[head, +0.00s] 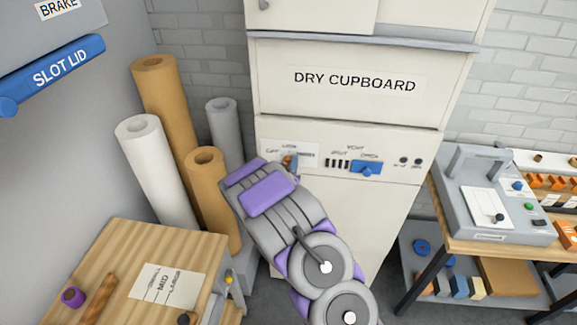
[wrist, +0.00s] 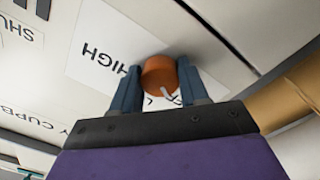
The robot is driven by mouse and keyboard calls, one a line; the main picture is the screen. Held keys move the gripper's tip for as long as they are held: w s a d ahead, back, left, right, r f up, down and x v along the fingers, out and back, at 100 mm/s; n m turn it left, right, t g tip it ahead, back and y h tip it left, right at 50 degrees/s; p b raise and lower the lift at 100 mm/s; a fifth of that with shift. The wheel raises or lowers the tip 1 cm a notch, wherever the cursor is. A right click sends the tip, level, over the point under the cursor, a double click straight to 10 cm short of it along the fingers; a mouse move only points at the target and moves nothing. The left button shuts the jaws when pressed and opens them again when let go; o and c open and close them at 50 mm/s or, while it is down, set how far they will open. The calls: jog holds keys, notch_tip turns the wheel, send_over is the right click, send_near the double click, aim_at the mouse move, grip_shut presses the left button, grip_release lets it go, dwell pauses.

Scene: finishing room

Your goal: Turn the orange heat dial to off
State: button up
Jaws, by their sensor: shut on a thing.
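The orange heat dial (head: 288,160) is on the front panel of the dry cupboard, over a white label with lettering left, above and right of it. In the wrist view the dial (wrist: 160,76) sits between the two blue-grey fingers of my gripper (wrist: 160,88), which is shut on it. A pale pointer mark on the dial points down and slightly right in that view, near partly hidden letters. The word HIGH reads upside down to its left. In the head view my gripper (head: 289,166) mostly hides the dial, and its pointer cannot be read there.
A blue vent handle (head: 366,168) is right of the dial on the same panel. Tall rolls (head: 165,100) stand left of the cupboard. A wooden table (head: 130,262) is at lower left, and a bench with a grey machine (head: 490,195) at right.

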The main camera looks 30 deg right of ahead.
jog(key=shift+f, duration=0.2)
jog(key=o, duration=1)
jog(key=shift+a+r, duration=0.15)
jog(key=shift+o, duration=0.2)
jog(key=p+v, duration=0.4)
jog(key=v, duration=1.3)
jog(key=shift+a+p, duration=0.2)
jog(key=shift+p, duration=0.15)
